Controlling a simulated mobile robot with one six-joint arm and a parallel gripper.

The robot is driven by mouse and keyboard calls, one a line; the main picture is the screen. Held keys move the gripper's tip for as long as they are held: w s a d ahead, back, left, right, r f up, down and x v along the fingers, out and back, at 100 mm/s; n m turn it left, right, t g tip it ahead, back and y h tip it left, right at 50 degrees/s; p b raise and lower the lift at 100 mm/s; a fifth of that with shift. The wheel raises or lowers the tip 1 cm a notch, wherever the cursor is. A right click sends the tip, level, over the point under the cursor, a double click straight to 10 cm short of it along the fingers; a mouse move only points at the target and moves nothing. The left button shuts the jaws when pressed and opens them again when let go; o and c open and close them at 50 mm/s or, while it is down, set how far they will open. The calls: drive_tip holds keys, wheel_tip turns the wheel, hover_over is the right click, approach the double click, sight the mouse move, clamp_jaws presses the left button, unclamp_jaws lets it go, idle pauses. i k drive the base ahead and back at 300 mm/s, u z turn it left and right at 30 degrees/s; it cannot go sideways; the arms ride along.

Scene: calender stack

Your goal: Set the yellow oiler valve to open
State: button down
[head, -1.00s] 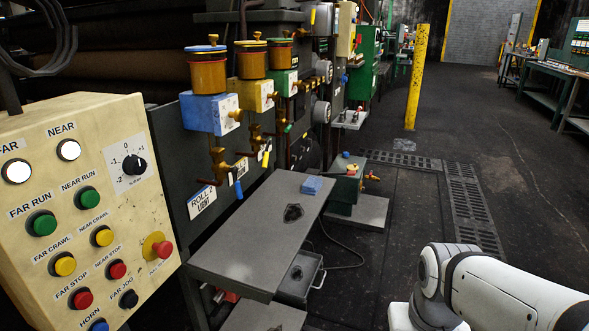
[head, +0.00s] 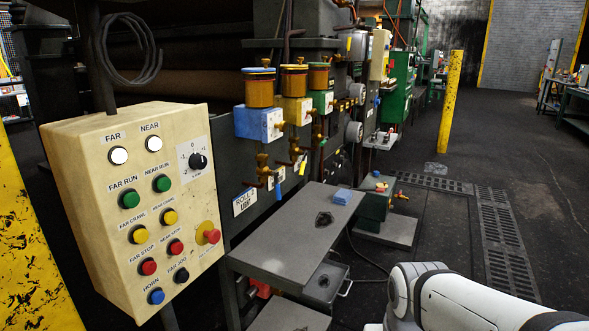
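The yellow oiler (head: 293,108) is the middle one of a row of three on the machine's side. My gripper is not in view; only part of my white arm shows at the lower right, well away from the oilers.
A cream control box (head: 135,200) with several buttons stands at the left front. A grey table (head: 290,250) with a blue block (head: 342,196) on it juts out below the oilers. A yellow post (head: 451,100) stands farther back, and open floor lies to the right.

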sight(304, 164)
drive_tip(key=u, duration=0.15)
drive_tip(key=i, duration=0.95)
drive_tip(key=z, duration=0.35)
